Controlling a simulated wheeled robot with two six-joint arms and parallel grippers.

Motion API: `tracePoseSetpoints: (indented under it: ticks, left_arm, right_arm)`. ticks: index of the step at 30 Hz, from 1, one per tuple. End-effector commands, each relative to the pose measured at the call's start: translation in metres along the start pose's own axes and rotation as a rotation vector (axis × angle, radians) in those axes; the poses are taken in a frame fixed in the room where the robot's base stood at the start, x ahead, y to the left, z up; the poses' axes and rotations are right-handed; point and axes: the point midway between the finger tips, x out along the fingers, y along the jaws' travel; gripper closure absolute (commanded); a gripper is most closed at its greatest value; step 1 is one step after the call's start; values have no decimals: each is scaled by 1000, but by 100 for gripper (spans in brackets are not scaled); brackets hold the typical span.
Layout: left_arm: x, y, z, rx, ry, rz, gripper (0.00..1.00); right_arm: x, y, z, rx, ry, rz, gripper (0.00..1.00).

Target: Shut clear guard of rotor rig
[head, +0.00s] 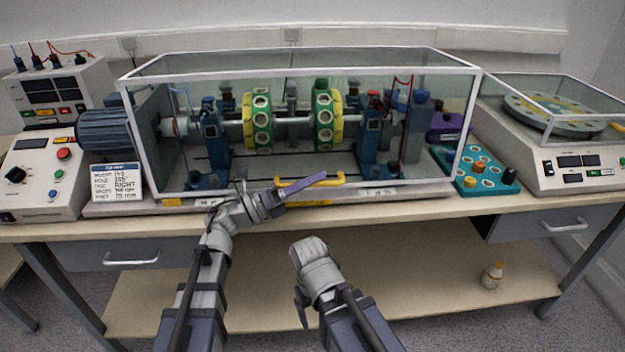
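The clear guard (300,73) is a white-framed transparent box over the rotor rig (290,118). Its lower front edge appears to lie along the rig's base; I cannot tell whether a small gap remains. A yellow handle (338,180) is on its front edge. Inside are a shaft and two green-and-yellow discs between blue stands. My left gripper (318,179) is at the handle, its purple-grey finger crossing in front of it. Whether it grips or only touches the handle is unclear. My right gripper (302,308) is low in front of the bench, mostly hidden by its wrist.
A control box (40,175) and a label card (116,182) stand left of the guard. A teal tray (462,183) with knobs and a balance machine (575,165) are at right. Drawers flank the bench front.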

Motion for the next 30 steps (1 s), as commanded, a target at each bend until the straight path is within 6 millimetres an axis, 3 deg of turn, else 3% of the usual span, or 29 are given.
tracePoseSetpoints:
  ticks: [8,21,30]
  left_arm:
    - [-2,0,-1,0,1,-2,52]
    - [-65,1,-1,1,-2,1,52]
    - [-79,-1,0,0,0,-2,52]
  right_arm:
    - [1,0,0,0,0,0,14]
    - [20,-2,-1,0,0,1,14]
    - [22,-2,-1,-1,0,2,14]
